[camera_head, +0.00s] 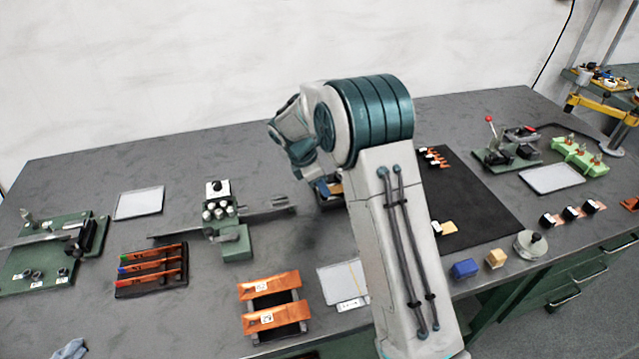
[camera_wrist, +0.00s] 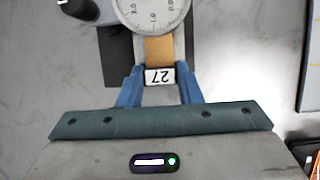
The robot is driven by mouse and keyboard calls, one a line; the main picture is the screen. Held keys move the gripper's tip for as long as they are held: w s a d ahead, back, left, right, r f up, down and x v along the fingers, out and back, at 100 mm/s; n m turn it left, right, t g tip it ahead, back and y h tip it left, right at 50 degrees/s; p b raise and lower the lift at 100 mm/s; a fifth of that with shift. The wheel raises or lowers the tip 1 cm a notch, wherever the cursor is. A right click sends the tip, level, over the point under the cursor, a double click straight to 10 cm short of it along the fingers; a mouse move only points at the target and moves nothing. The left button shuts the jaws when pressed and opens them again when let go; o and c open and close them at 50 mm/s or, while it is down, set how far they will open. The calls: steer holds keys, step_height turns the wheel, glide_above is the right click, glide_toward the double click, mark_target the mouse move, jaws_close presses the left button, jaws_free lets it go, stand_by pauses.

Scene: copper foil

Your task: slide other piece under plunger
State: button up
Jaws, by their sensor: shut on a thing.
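In the wrist view, my gripper (camera_wrist: 158,88) has its blue fingers shut on the white end block marked 27 (camera_wrist: 159,77). A tan copper-coloured piece (camera_wrist: 158,49) extends from this block, and its far end passes out of sight beneath the round dial gauge (camera_wrist: 152,10). The plunger is hidden under the dial, so I cannot tell whether the piece touches it. In the head view my gripper (camera_head: 322,187) is low over the table, and my arm hides most of the gauge. Another tan piece with a white label (camera_head: 444,229) lies on the black mat (camera_head: 480,200).
Two labelled copper strips (camera_head: 277,317) lie on a rack at the front. A pale sheet (camera_head: 335,283) lies beside them. A blue block (camera_head: 465,268), a tan block (camera_head: 496,258) and a round metal weight (camera_head: 530,245) stand to the right. Green fixtures (camera_head: 228,232) stand left.

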steer(key=shift+w+d, duration=0.15)
steer(key=shift+d, duration=0.75)
stand_by(0.7)
steer(key=shift+f, duration=0.15)
stand_by(0.8)
steer(key=o, duration=0.6)
steer(key=shift+o, duration=0.2)
steer(key=shift+p, duration=0.3)
steer(key=shift+r+p, duration=1.2)
steer(key=shift+r, duration=0.35)
